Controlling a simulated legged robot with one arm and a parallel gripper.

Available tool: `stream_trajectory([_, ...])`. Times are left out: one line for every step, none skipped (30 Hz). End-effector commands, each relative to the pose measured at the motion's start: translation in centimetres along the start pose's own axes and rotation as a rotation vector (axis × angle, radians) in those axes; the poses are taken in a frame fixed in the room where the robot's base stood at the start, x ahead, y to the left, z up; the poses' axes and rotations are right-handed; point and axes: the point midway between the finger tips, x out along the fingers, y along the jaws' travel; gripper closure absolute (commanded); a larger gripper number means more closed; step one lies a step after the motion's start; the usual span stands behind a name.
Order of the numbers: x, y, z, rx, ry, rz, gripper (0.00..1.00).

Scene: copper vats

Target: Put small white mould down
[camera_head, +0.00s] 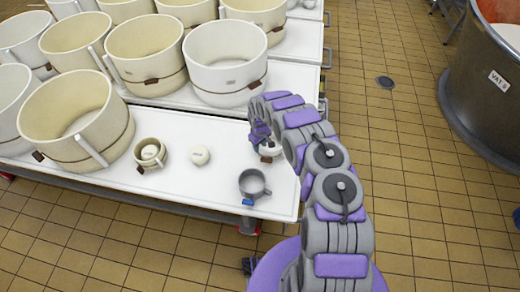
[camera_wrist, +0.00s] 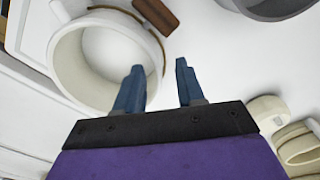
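A small white mould (camera_head: 267,153) with a brown tag stands on the white table near its right end, partly hidden by my gripper (camera_head: 262,138). In the wrist view the small white mould (camera_wrist: 70,50) lies just beyond my fingers, its round opening facing the camera. My gripper (camera_wrist: 160,68) has its two blue fingers apart. The left finger overlaps the mould's opening and the right finger is outside its rim, so the rim passes between them in the picture. Whether either finger touches the wall cannot be told.
A grey mould (camera_head: 253,194) with a blue tag, a round white piece (camera_head: 200,156) and a small cream mould (camera_head: 140,160) stand on the white table (camera_head: 205,190). Large cream moulds crowd behind and left. A vat (camera_head: 480,100) stands right, across clear tiled floor.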

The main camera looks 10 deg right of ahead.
Motion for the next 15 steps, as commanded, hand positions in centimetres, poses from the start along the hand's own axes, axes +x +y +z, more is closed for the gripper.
stream_trajectory([-1.3,0.1,-0.1,0.0,0.002,0.004,0.62])
stream_trajectory([-1.8,0.1,-0.1,0.0,0.002,0.003,0.62])
stream_trajectory([-2.3,0.1,0.0,0.0,0.001,0.002,0.62])
stream_trajectory([-2.7,0.0,0.0,0.0,-0.001,0.002,0.62])
stream_trajectory([-3.1,0.0,0.0,0.0,-0.001,0.001,0.62])
stream_trajectory([-3.5,0.0,0.0,-0.001,-0.002,0.001,0.62])
stream_trajectory([-3.8,0.0,0.0,-0.001,-0.001,0.001,0.62])
stream_trajectory([-4.1,0.0,0.0,-0.001,-0.001,0.0,0.62])
stream_trajectory([-4.4,0.0,0.0,0.0,0.0,0.0,0.62])
stream_trajectory([-4.6,0.0,0.0,-0.001,0.0,0.0,0.62])
stream_trajectory([-4.8,0.0,0.0,-0.001,0.0,0.001,0.62])
stream_trajectory([-4.9,0.0,0.0,-0.001,0.0,0.001,0.62])
stream_trajectory([-5.0,0.0,0.0,-0.001,0.0,0.001,0.62])
stream_trajectory([-5.0,0.0,0.0,-0.001,0.0,0.001,0.62])
stream_trajectory([-5.0,0.0,0.0,-0.001,0.0,0.001,0.62])
